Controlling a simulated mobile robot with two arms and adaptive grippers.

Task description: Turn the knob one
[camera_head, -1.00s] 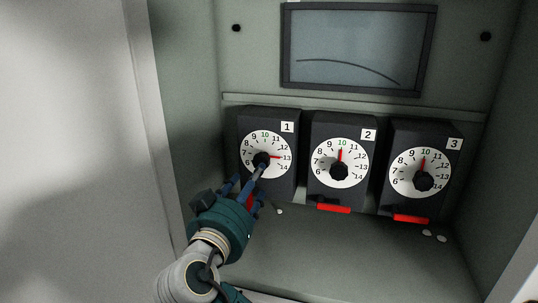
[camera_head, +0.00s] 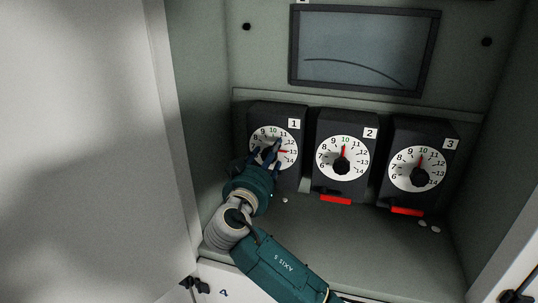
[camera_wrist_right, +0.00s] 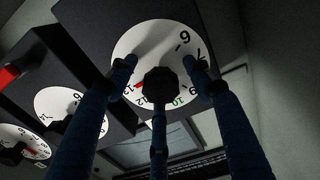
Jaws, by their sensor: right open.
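Dial 1 (camera_head: 285,137) is a white numbered face on a dark box at the left of a row of three. Its red pointer stands at about 13. In the head view my right gripper (camera_head: 265,155) is over this dial and hides its knob. In the right wrist view the black knob one (camera_wrist_right: 162,84) shows between the fingers of my right gripper (camera_wrist_right: 162,68). The fingers are spread, two on either side with gaps to the knob. The third finger's tip overlaps the knob's lower edge; I cannot tell if it touches. My left gripper is not in view.
A framed screen (camera_head: 362,50) is above. Small pale bits (camera_head: 423,223) lie on the shelf. Cabinet walls close both sides.

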